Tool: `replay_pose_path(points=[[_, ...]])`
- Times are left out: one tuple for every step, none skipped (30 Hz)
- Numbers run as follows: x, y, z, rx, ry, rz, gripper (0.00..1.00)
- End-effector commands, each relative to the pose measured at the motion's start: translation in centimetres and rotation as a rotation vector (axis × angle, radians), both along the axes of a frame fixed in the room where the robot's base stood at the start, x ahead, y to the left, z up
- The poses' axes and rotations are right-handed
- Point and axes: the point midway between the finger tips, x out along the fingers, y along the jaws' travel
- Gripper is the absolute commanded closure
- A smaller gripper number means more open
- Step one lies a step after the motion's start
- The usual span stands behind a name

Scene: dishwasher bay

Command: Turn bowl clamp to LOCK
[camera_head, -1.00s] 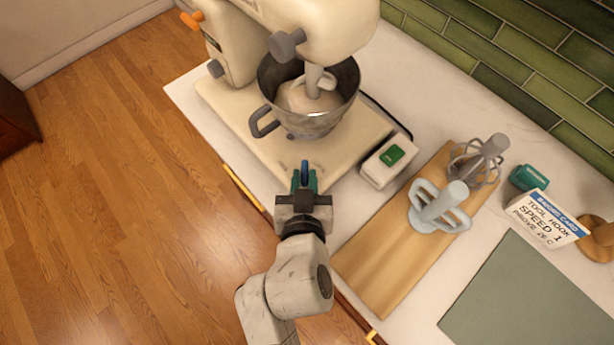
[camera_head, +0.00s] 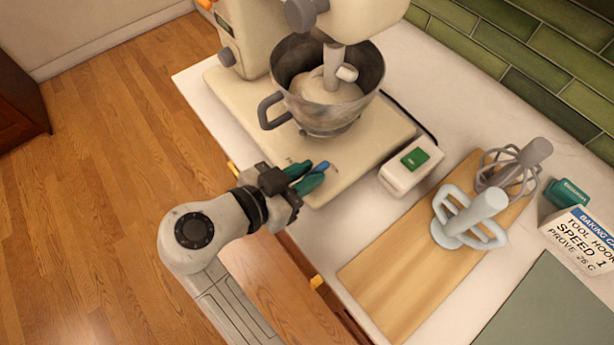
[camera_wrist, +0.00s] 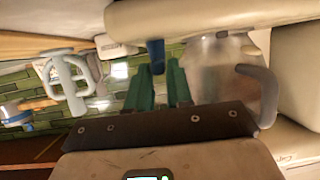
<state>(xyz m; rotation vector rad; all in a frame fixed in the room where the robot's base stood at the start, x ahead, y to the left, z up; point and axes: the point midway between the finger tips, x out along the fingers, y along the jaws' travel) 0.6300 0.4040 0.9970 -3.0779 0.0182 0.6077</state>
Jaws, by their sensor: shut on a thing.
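The bowl clamp is a small blue lever (camera_head: 321,167) at the front edge of the cream mixer base (camera_head: 345,170). My gripper (camera_head: 306,176) has green fingertips, shut on this lever; the lever's end shows between them. In the wrist view the blue lever (camera_wrist: 156,55) hangs between the two green fingers (camera_wrist: 162,84). In the head view the lever points to the right along the base front. The metal mixing bowl (camera_head: 327,117) sits upright on the base with pale dough in it. Any LOCK marking is too small or hidden to read.
The mixer head (camera_head: 355,18) overhangs the bowl, whose grey handle (camera_head: 267,112) faces my arm. A white box with a green switch (camera_head: 412,160) stands right of the base. A wooden board (camera_head: 395,265) holds a beater and a whisk. Open floor lies left.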

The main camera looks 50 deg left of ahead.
Motion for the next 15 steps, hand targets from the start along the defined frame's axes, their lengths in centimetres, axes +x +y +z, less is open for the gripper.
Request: replay_pose_path(points=[[0.0,0.13,-0.22,-0.003,0.002,-0.017,1.0],[0.0,0.15,-0.24,-0.003,0.002,-0.027,1.0],[-0.02,0.16,-0.23,-0.003,0.003,-0.039,1.0],[-0.02,0.19,-0.21,-0.002,0.003,-0.047,1.0],[-0.01,0.21,-0.2,-0.001,0.003,-0.053,1.0],[0.0,0.19,-0.22,-0.003,0.004,-0.062,1.0],[0.0,0.18,-0.24,-0.004,0.004,-0.068,1.0],[0.01,0.18,-0.25,-0.004,0.004,-0.071,1.0],[0.02,0.18,-0.25,-0.004,0.005,-0.075,1.0],[0.01,0.18,-0.26,-0.004,0.005,-0.077,1.0],[0.01,0.18,-0.26,-0.004,0.005,-0.079,1.0],[0.01,0.18,-0.26,-0.004,0.006,-0.081,1.0],[0.01,0.18,-0.26,-0.004,0.006,-0.081,1.0],[0.01,0.18,-0.26,-0.004,0.006,-0.081,1.0],[0.02,0.18,-0.28,-0.004,0.006,-0.081,1.0]])
